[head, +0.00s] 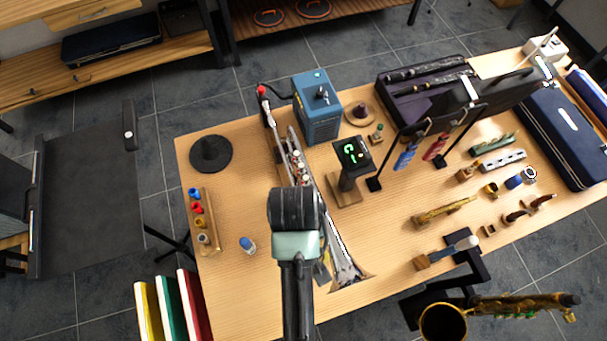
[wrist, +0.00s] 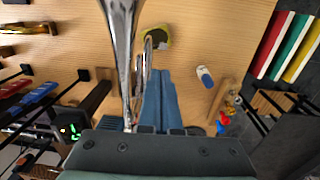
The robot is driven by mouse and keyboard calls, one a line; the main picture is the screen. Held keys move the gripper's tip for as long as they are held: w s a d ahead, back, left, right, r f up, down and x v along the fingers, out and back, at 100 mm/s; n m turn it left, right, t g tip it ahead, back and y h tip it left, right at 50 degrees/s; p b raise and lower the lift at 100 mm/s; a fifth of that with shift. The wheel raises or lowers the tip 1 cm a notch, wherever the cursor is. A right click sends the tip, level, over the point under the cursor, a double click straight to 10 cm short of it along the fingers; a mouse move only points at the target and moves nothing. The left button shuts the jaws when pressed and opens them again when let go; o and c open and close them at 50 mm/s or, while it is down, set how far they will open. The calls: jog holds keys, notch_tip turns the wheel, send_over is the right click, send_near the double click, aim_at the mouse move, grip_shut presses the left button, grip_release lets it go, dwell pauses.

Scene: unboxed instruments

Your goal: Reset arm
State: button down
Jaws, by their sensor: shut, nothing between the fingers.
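My gripper (wrist: 158,75) shows in the wrist view as two long blue-grey fingers pressed together, with nothing between them. It points down over the wooden table (head: 240,200). A silver trumpet (wrist: 122,35) runs close along the left of the fingers in that view; I cannot tell whether they touch. In the head view my arm reaches in from the bottom centre and covers part of the trumpet (head: 343,262). The fingertips cannot be made out clearly there.
A blue box (head: 317,110) and a tuner stand (head: 351,165) stand beyond my arm. Instrument cases (head: 430,90) and small parts crowd the right. The table's left front is fairly clear.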

jog(key=w+r+m+t+b, duration=0.1)
jog(key=w+r+t+b, duration=0.1)
jog(key=w+r+t, duration=0.95)
jog(key=w+r+t+b, duration=0.1)
jog(key=w+r, duration=0.3)
jog(key=r, duration=0.3)
jog(key=w+r+m+t, duration=0.1)
jog(key=w+r, duration=0.2)
jog(key=r, duration=0.3)
jog(key=w+r+t+b, duration=0.1)
jog(key=w+r+t, duration=0.1)
jog(key=w+r, duration=0.35)
jog(key=s+r+t+b, duration=0.1)
jog(key=s+r+t, duration=0.3)
jog(key=r, duration=0.6)
jog(key=s+r+m+t+b, duration=0.1)
jog(key=s+r+t, duration=0.2)
jog(key=s+r, duration=0.3)
jog(key=s+r+t+b, duration=0.1)
jog(key=s+r+t, duration=0.3)
jog(key=r, duration=1.1)
jog(key=shift+s+a+m+t+y, duration=0.2)
jog(key=shift+s+m+t+y, duration=0.15)
jog(key=shift+s, duration=0.25)
jog(key=shift+f, duration=0.15)
